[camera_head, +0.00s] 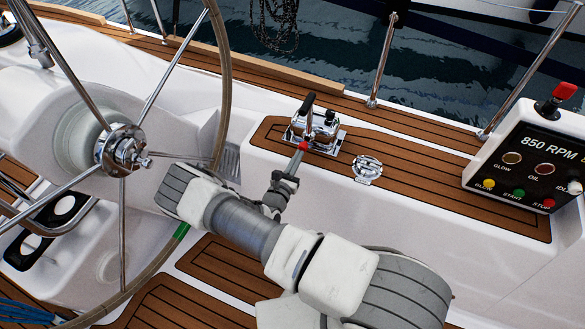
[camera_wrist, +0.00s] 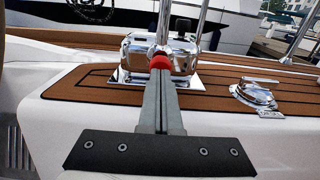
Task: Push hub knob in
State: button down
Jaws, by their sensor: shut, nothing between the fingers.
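The steering wheel's chrome hub (camera_head: 122,150) is at the left in the head view. A small chrome knob (camera_head: 146,162) sticks out at its lower right; how far it is in or out I cannot tell. The hub is out of the wrist view. My gripper (camera_head: 302,148) is far to the right of the hub, shut and empty.
The wheel rim (camera_head: 225,75) and its spokes stand between the hub and my arm's side. A chrome deck fitting (camera_head: 367,168) lies on the teak-topped bench (camera_head: 440,190). An engine panel (camera_head: 535,150) with a red-topped switch stands at the right.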

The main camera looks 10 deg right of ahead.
aim_at(304, 146)
jog(key=shift+w+d, duration=0.1)
jog(key=shift+w, duration=0.1)
jog(key=shift+x, duration=0.8)
jog(key=shift+w+d+r, duration=0.1)
jog(key=shift+w+d, duration=0.05)
jog(key=shift+w, duration=0.15)
